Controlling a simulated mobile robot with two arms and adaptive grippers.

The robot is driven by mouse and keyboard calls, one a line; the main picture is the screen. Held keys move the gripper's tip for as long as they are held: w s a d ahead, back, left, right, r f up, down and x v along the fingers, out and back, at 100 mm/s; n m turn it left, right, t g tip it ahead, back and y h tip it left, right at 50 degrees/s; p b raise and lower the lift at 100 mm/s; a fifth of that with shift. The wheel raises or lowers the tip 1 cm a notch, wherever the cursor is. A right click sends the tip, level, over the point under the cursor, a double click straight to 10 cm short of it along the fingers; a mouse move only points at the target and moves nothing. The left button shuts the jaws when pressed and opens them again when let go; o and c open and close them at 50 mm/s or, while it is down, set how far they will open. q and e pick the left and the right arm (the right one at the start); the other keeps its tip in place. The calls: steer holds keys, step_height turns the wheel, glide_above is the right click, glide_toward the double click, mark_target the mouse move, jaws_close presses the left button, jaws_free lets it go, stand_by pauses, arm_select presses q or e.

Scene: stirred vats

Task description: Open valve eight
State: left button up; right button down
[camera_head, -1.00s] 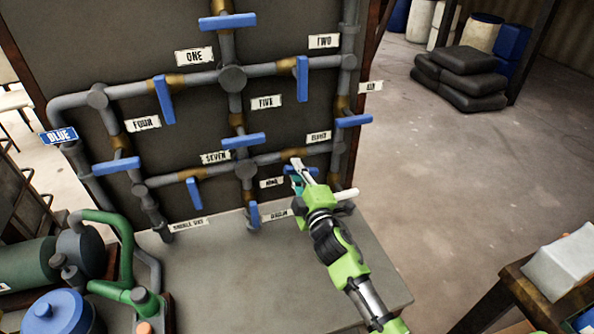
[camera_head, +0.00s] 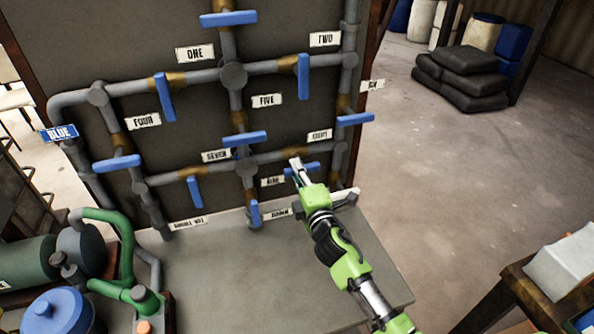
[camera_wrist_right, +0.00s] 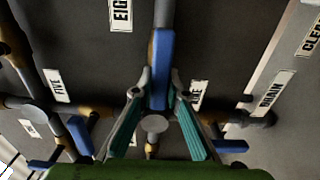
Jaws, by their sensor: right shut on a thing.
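The label for valve eight (camera_head: 319,135) is on the right side of the pipe board, and part of it shows in the right wrist view (camera_wrist_right: 120,12). The blue handle of valve eight (camera_wrist_right: 160,72) stands between the teal fingers of my right gripper (camera_wrist_right: 160,85), which is shut on it. In the wrist view the handle lies in line with the pipe behind it. In the head view the handle (camera_head: 314,167) lies roughly level, partly hidden by my right gripper (camera_head: 298,168). My left gripper is not in view.
A grey ledge (camera_head: 270,280) lies below the board. Green piping (camera_head: 125,240) stands at the left. Open floor (camera_head: 460,190) lies to the right.

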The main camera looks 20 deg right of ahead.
steer(key=shift+f, duration=0.1)
steer(key=c, duration=2)
jaws_free()
steer(key=s, duration=1.2)
steer(key=shift+d, duration=0.2)
steer(key=shift+d, duration=0.1)
